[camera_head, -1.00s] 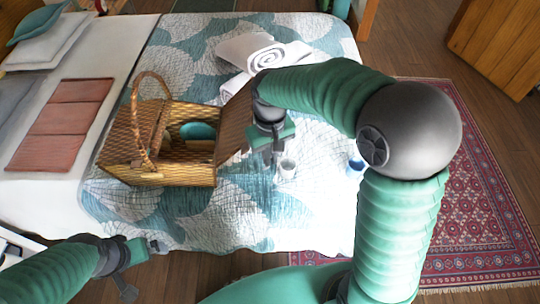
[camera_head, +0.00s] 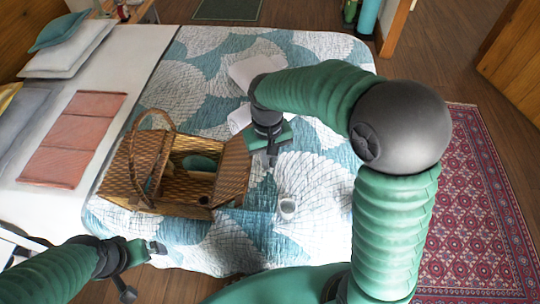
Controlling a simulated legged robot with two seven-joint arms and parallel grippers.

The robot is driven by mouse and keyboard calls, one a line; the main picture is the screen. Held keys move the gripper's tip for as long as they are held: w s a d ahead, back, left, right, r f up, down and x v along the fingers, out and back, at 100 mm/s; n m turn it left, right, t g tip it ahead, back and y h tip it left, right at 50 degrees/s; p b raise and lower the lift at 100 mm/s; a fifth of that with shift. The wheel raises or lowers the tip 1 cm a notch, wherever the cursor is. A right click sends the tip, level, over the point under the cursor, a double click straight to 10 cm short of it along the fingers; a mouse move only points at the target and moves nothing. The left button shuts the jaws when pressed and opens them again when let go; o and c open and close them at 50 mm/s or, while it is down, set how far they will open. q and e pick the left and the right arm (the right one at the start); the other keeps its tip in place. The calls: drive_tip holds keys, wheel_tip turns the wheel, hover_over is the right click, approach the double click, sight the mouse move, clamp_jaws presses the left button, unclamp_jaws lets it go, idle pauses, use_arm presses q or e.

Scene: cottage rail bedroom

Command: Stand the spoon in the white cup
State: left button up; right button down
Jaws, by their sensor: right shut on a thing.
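The white cup (camera_head: 287,209) stands upright on the quilt, right of the wicker basket. My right gripper (camera_head: 272,157) is above the bed, beyond the cup in the picture and apart from it, pointing down. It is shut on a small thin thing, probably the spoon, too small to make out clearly. I cannot see the spoon anywhere else. My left gripper (camera_head: 143,271) is open and empty at the lower left, by the near edge of the bed.
The open wicker basket (camera_head: 160,200) stands left of the cup, a teal item (camera_head: 198,163) inside. White cloth (camera_head: 256,68) lies beyond my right arm, partly hidden. Red folded cloths (camera_head: 72,140) lie at left. The quilt (camera_head: 300,240) is clear around the cup. A red rug (camera_head: 475,210) lies at right.

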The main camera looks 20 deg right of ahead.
drive_tip(key=s+d+f+m+t+y+p, duration=0.1)
drive_tip(key=s+d+m+p, duration=0.15)
drive_tip(key=m+p, duration=0.75)
drive_tip(key=s+d+f+m+t+y+p, duration=0.1)
drive_tip(key=s+d+f+m+y+p, duration=0.15)
drive_tip(key=m+p, duration=0.75)
wheel_tip(320, 180, down, 11)
drive_tip(key=m+b, duration=0.3)
drive_tip(key=b, duration=1)
drive_tip(key=shift+s+a+h, duration=0.35)
drive_tip(key=shift+s+a, duration=0.05)
drive_tip(key=shift+a, duration=0.05)
drive_tip(key=shift+r, duration=0.15)
drive_tip(key=c, duration=1.5)
unclamp_jaws()
